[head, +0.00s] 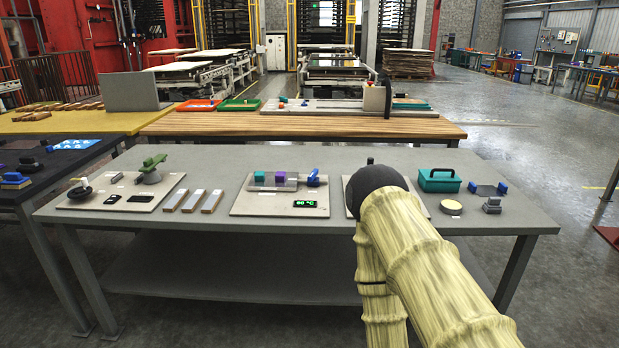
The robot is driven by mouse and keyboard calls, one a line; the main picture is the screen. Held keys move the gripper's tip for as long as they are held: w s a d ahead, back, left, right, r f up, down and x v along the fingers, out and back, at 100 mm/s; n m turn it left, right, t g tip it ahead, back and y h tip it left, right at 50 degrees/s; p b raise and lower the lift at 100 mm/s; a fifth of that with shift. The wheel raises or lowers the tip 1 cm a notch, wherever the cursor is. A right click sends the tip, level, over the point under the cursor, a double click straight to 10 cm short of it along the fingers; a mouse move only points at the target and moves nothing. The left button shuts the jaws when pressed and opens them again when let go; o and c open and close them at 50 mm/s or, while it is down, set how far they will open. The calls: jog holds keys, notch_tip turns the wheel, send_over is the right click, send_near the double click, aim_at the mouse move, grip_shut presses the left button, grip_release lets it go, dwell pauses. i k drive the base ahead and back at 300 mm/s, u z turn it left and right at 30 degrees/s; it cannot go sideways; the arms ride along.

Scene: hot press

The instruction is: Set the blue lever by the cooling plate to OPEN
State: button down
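A blue lever (313,178) stands on the middle board (240,208) of the grey table, at the right end of a low grey plate (262,187). A teal cube and a purple cube rest on that plate. I cannot tell from its shape whether the lever is at OPEN; any marking is too small to read. My arm, in a pale yellow sleeve with a dark rounded joint, reaches in from the lower right, to the right of the lever. My gripper does not show; the arm may hide it.
A small display (305,204) with green digits lies in front of the lever. The left board (85,205) holds a green-handled part (151,170) and a black knob. My arm covers most of another board. A teal toolbox (439,181) and a dark plate with blue ends (487,190) stand at right.

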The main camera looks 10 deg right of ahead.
aim_at(312, 176)
jog(key=z, duration=0.3)
jog(key=i, duration=1.2)
jog(key=u, duration=0.3)
